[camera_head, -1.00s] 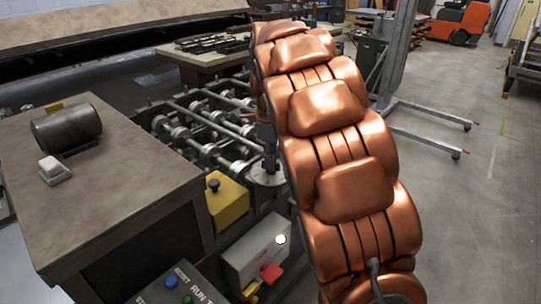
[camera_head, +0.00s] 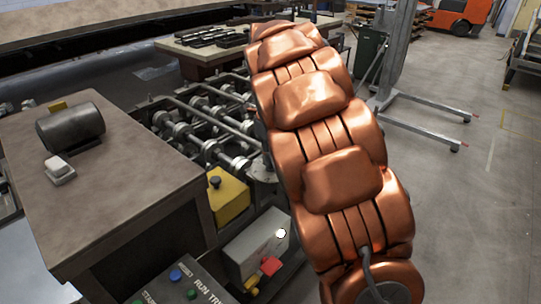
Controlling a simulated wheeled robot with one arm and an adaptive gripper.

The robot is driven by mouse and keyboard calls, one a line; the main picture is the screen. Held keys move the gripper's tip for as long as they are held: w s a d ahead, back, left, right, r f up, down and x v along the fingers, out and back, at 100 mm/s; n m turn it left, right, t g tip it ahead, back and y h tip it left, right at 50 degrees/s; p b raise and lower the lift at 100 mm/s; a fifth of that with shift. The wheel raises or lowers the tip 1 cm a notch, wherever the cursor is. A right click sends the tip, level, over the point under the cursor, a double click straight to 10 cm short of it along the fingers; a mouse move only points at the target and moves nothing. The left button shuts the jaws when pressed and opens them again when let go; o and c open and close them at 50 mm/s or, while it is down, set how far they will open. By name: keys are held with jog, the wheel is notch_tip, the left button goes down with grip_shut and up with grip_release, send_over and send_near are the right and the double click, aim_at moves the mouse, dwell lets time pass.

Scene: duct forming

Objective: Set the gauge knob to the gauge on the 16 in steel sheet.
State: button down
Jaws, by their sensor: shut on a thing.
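My copper-coloured arm (camera_head: 340,180) fills the middle of the picture, and its far end and my gripper are hidden behind its own links. I cannot make out a marked gauge knob. A yellow block with a dark round knob on top (camera_head: 228,196) stands beside the roller machine (camera_head: 205,130). A grey box (camera_head: 255,248) below it has a white round spot and red and yellow parts at its front. A control panel (camera_head: 185,288) with blue and green buttons shows lettering, partly cut off. No 16 in steel sheet can be told apart here.
A brown-topped bench (camera_head: 95,170) at the left carries a dark cylinder (camera_head: 70,127) and a small white block (camera_head: 59,170). A table (camera_head: 215,55) with dark parts stands behind. A grey lifting stand (camera_head: 395,60) and orange forklift (camera_head: 460,15) are at the back right.

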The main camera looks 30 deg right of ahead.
jog(key=c, duration=1.2)
grip_release()
jog(key=shift+r, duration=6)
